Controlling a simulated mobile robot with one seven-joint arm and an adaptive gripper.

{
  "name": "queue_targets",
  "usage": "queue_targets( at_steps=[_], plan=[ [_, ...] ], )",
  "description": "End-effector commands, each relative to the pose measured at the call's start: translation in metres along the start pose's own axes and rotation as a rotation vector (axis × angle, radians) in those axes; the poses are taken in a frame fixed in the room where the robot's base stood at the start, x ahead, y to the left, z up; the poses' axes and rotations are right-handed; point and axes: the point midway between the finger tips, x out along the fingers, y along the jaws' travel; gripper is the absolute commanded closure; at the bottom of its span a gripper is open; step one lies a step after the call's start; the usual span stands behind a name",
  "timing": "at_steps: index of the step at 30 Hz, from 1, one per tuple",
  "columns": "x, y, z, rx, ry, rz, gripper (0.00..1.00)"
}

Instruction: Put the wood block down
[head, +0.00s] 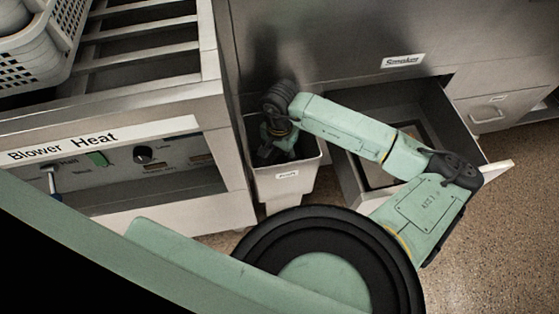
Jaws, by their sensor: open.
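My gripper (268,155) is open and points down inside a white bin (287,186). The bin stands between the metal counter and the open drawer, and it has a small label on its front. My gripper and wrist cover much of the bin's inside, which is dark. I cannot make out the wood block in this view. Whether it lies in the bin under my gripper cannot be told.
An open drawer (352,197) stands right of the bin, below the Smoker label (402,61). The Blower Heat counter (222,165) is close on the left. A white perforated basket (62,38) sits on it. Speckled floor (510,235) is clear at right.

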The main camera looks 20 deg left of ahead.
Motion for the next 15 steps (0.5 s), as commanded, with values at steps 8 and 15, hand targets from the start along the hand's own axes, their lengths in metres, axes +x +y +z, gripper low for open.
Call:
queue_targets(
  at_steps=[8,15],
  plan=[
    [-0.050,0.000,0.000,-0.002,0.001,0.000,0.47],
    [-0.062,0.000,0.001,-0.001,-0.001,0.000,0.47]
  ],
)
